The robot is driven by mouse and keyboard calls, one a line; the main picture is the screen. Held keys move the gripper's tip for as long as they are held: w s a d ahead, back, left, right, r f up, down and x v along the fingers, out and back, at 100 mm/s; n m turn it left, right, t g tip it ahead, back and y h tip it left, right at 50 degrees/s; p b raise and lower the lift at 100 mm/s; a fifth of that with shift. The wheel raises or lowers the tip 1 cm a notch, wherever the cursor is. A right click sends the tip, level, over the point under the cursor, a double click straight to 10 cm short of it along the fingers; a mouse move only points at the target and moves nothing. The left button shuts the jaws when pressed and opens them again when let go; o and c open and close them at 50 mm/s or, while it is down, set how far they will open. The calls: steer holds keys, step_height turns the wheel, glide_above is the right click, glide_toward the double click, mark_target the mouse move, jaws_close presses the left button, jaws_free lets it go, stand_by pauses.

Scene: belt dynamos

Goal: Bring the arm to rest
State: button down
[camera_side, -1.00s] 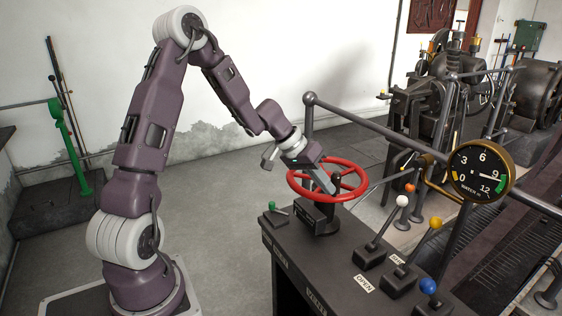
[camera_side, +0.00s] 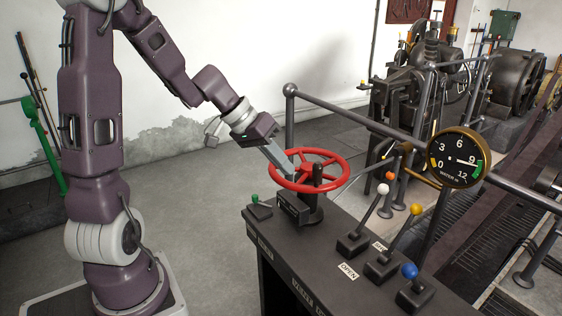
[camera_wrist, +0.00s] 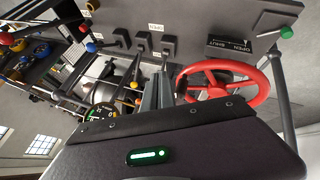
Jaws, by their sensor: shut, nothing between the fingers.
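My gripper (camera_side: 281,162) is shut and empty. In the side view its fingers point down and to the right, and their tips overlap the left rim of the red handwheel (camera_side: 338,160). I cannot tell whether they touch it. In the wrist view the closed fingers (camera_wrist: 158,92) stand just left of the handwheel (camera_wrist: 262,92), with nothing between them. My arm reaches to the wheel from the left, bent at the elbow.
The dark console (camera_side: 277,233) carries a green-tipped lever (camera_side: 255,199) and levers with white (camera_side: 383,188), yellow (camera_side: 416,208) and blue (camera_side: 409,270) knobs. A grey rail (camera_side: 350,118) runs behind it, with a round water gauge (camera_side: 455,158). The floor left of the console is clear.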

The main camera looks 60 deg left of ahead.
steer(key=s+d+r+m+g, duration=0.25)
steer(key=s+d+r, duration=0.35)
steer(key=s+d, duration=0.45)
steer(key=s+d+r+t+y, duration=0.1)
steer(key=s+y, duration=0.2)
steer(key=s, duration=0.8)
steer(key=shift+s+d+r+t+y, duration=0.2)
steer(key=shift+d+r+t+y, duration=0.1)
steer(key=shift+d+t, duration=0.1)
steer(key=shift+m, duration=0.25)
